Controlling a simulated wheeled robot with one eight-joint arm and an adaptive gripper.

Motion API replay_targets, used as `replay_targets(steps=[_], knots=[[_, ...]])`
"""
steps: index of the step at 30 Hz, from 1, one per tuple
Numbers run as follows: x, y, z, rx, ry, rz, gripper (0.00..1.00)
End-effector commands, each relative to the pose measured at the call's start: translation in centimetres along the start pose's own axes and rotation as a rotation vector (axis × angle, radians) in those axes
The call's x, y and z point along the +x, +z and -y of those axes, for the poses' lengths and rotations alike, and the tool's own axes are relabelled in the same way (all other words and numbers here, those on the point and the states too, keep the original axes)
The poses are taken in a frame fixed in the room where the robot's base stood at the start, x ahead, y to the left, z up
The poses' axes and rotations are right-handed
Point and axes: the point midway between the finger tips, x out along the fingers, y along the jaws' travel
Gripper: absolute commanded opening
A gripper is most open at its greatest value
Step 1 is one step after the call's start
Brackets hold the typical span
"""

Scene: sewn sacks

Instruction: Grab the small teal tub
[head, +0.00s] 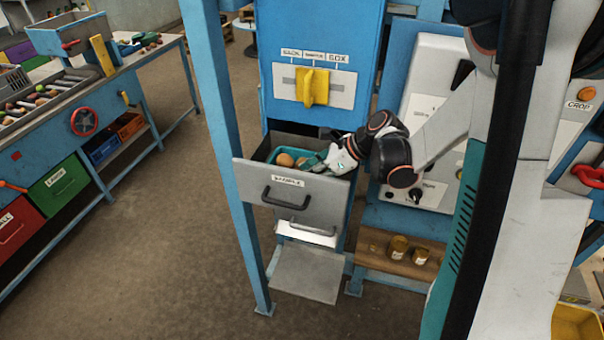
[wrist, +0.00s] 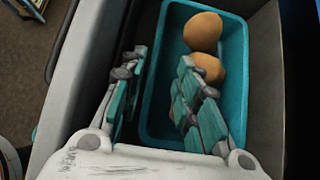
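The small teal tub (wrist: 239,100) lies inside an open grey drawer and holds brown, potato-like lumps (wrist: 203,32). In the head view the tub (head: 271,156) is partly covered by my gripper (head: 326,160). In the wrist view my gripper (wrist: 163,57) is open, its teal-padded fingers apart. The left finger appears over the gap between the drawer side and the tub's left wall. The right finger is over the tub's inside and hides some lumps. The tub's left wall shows between the fingers. I cannot tell whether either finger touches it.
The drawer (head: 322,204), labelled like "SAMPLE", sticks out of a blue cabinet (head: 322,80) with a yellow knob (head: 313,87). A blue post (head: 211,110) stands close at its left. Two jars (head: 398,247) sit on a low wooden shelf at right. Open floor lies left of the post.

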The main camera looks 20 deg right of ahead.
Motion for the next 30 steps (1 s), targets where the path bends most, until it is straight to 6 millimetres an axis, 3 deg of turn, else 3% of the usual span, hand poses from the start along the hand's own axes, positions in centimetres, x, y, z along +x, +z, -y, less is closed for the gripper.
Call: replay_targets(steps=[12, 21, 22, 26, 30], knots=[[4.7, 0.2, -0.3, -0.002, 0.001, -0.001, 0.30], [5.2, 0.2, -0.4, -0.001, 0.000, -0.001, 0.30], [5.2, 0.2, -0.4, -0.001, 0.000, -0.001, 0.27], [5.2, 0.2, -0.3, -0.001, 0.000, -0.001, 0.00], [5.2, 0.2, -0.3, -0.001, 0.000, -0.001, 0.00]])
